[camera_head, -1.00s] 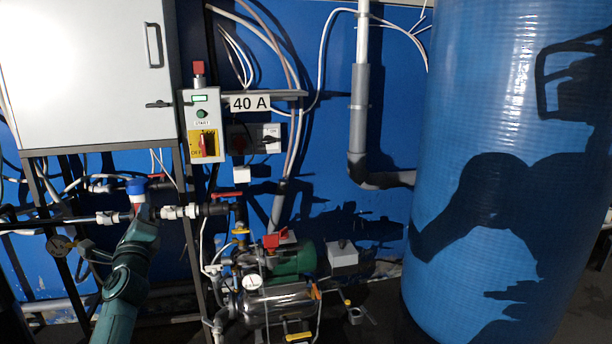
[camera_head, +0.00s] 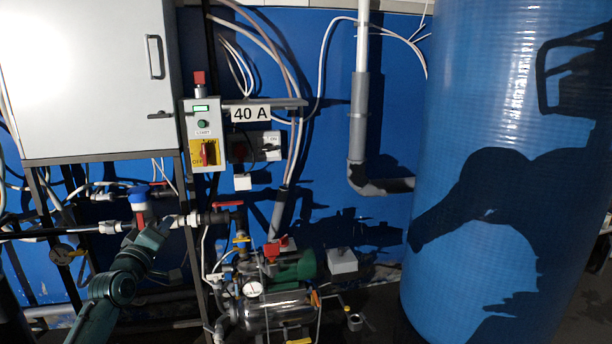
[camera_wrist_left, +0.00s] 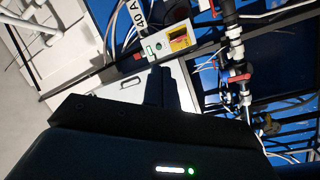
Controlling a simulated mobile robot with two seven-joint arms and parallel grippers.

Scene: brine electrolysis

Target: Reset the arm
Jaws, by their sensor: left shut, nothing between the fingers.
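My left arm (camera_head: 118,284) is teal and comes up from the lower left in the head view. Its far end is in front of the pipes under the grey cabinet. The fingers are hard to make out there. In the left wrist view my left gripper (camera_wrist_left: 162,73) is a dark shape, shut, with nothing visible in it. Beyond its tips are the grey switch box (camera_wrist_left: 165,45) and the pale cabinet. My right gripper is not in view.
The switch box (camera_head: 201,117) with a red knob hangs beside the cabinet (camera_head: 85,85). A red-handled valve (camera_head: 228,205) sits on the pipe near my arm. A pump (camera_head: 295,270) stands below. A large blue tank (camera_head: 500,150) fills the right side.

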